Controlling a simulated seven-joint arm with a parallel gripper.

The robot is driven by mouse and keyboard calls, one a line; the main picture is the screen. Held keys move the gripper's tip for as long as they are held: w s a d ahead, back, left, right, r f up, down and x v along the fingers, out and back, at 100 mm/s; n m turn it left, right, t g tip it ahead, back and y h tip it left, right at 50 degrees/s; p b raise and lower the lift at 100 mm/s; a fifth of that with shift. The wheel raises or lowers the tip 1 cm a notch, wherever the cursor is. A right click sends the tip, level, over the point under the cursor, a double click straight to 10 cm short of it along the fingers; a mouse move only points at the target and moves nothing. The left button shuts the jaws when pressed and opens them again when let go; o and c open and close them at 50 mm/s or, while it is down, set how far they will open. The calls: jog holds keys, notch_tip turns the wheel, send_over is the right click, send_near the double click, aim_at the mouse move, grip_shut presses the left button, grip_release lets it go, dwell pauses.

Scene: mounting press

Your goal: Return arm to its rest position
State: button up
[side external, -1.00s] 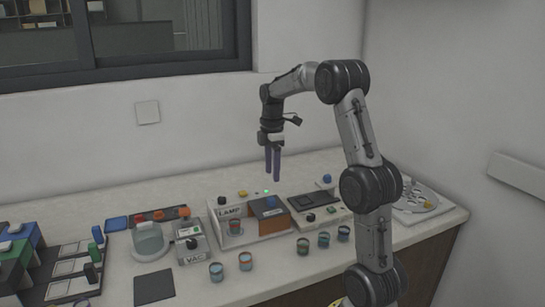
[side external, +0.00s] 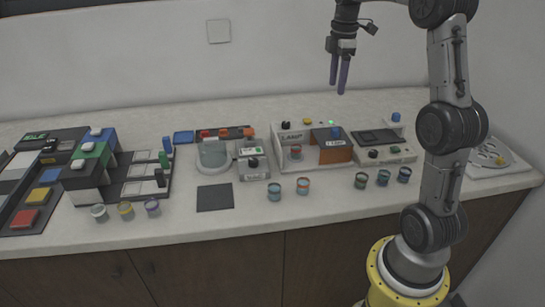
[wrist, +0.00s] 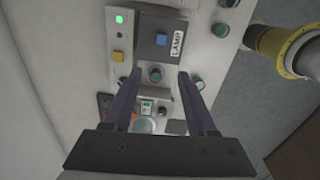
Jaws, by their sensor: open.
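My gripper (side external: 339,75) hangs high above the back of the counter, fingers pointing down, in the side external view. Its two purple fingers are apart with nothing between them. In the wrist view, my gripper (wrist: 160,88) is open and empty over the white lamp unit (wrist: 125,40). The lamp unit (side external: 285,152) stands well below the fingers, with an orange and dark blue block at its right and a green light lit. A small cup stands inside its open bay.
Several small cups (side external: 303,186) stand along the counter front. A glass vessel (side external: 214,153) and a grey vacuum box (side external: 253,166) are left of the lamp unit. A round tray (side external: 492,160) lies at the far right. A dark mat (side external: 215,197) lies on the counter. The air around my gripper is clear.

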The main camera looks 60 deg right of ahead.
jog(key=s+a+r+n+t, duration=0.1)
jog(key=s+a+r, duration=0.25)
jog(key=a, duration=0.65)
jog(key=s+a+r+n+t, duration=0.15)
jog(key=a+r, duration=0.25)
jog(key=a, duration=0.5)
jog(key=s+a+f+m+t, duration=0.3)
jog(key=s+a+f+m, duration=0.5)
jog(key=s+f+m, duration=0.2)
jog(key=shift+s+a+m, duration=0.3)
jog(key=shift+s+m, duration=0.75)
jog(key=shift+r, duration=0.1)
